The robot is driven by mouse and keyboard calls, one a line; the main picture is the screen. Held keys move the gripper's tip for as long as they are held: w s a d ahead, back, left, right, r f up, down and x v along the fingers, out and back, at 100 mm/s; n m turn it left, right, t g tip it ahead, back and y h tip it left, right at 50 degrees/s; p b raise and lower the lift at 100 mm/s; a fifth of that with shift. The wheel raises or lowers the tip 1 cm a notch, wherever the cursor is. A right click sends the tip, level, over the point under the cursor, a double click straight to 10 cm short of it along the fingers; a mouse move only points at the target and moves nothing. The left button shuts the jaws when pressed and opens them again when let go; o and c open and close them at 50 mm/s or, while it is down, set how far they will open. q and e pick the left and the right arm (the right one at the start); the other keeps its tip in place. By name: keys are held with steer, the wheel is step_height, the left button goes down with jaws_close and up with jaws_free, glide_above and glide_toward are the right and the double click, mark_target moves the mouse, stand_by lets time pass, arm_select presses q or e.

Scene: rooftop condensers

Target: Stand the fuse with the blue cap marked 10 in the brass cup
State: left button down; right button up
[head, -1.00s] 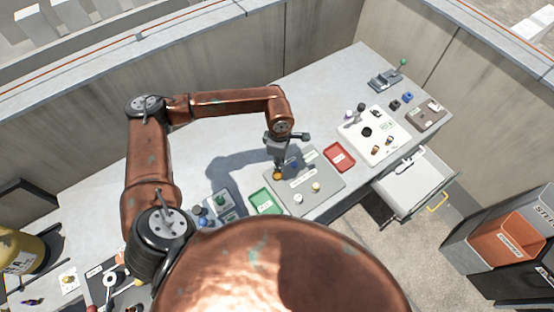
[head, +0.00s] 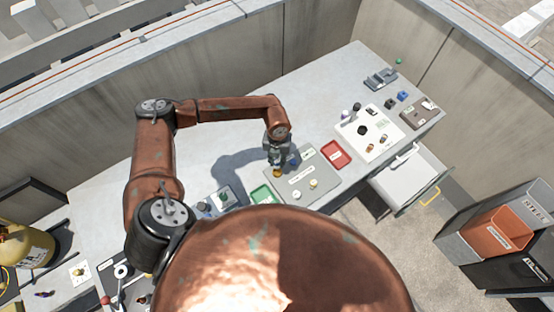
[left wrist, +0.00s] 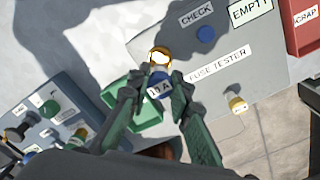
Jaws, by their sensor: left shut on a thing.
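My left gripper (head: 277,162) reaches down over the grey fuse tester panel (head: 322,172). In the left wrist view its two green fingers (left wrist: 157,80) are shut on the fuse with the blue cap (left wrist: 160,88), whose label reads 10 A. The brass cup (left wrist: 158,57), a yellow ring with a pale inside, shows just beyond the fingertips; it also shows beneath the gripper in the head view (head: 277,173). The fuse's lower end is hidden, so I cannot tell whether it touches the cup. My right gripper is not in view.
A green tray (head: 264,195) is close on the left, a red SCRAP tray (head: 335,153) on the right. A white board (head: 380,128) with small parts stands farther right.

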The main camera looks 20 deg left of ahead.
arm_select(q)
steer(key=shift+f+b, duration=1.1)
steer(key=shift+f, duration=0.85)
steer(key=shift+f+b, duration=1)
steer(key=shift+f, duration=0.2)
stand_by(0.8)
steer(key=c, duration=1.7)
jaws_free()
step_height(320, 180, up, 12)
steer(key=shift+r, duration=0.1)
steer(key=shift+a, duration=0.1)
